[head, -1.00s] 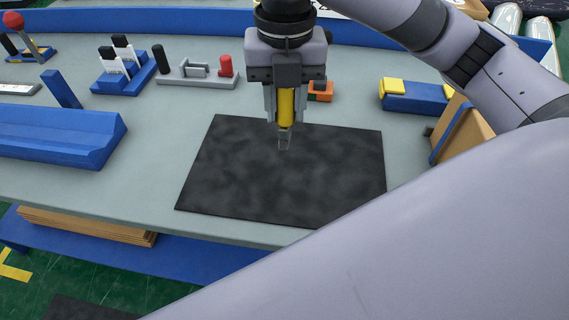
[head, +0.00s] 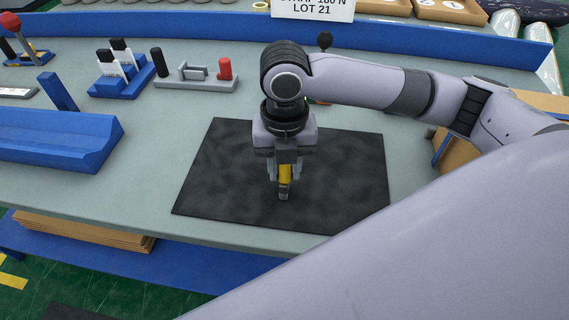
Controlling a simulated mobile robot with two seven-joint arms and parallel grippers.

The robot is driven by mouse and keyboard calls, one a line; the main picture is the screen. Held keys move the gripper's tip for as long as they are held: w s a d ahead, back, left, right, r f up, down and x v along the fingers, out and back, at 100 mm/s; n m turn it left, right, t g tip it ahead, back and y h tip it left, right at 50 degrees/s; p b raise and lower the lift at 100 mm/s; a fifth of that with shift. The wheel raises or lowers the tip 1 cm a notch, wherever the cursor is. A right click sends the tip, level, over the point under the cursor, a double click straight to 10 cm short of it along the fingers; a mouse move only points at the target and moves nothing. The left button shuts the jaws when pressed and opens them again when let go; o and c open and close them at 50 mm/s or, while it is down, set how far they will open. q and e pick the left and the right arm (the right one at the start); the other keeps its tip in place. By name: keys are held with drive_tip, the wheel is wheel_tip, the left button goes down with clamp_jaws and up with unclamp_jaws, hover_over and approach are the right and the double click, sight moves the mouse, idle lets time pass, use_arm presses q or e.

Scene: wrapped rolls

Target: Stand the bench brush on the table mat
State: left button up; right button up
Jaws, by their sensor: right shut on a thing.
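The brush hangs upright below the gripper, over the middle of the dark table mat (head: 225,175). Its lower end is at or just above the mat; I cannot tell whether it touches. The gripper fingers cover part of its sides. My left gripper is not in view.
A blue trough (head: 55,138) lies at the left. Behind the mat stand a blue holder with markers (head: 120,80) and a grey fixture with a red knob (head: 197,83). A brown block (head: 460,157) is at the right. The mat around the brush is clear.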

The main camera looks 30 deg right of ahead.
drive_tip(key=o, duration=1.1)
drive_tip(key=shift+f, duration=0.1)
drive_tip(key=shift+c, duration=0.2)
wheel_tip(320, 180, up, 12)
drive_tip(key=shift+r+p, duration=0.15)
drive_tip(key=shift+p, duration=0.4)
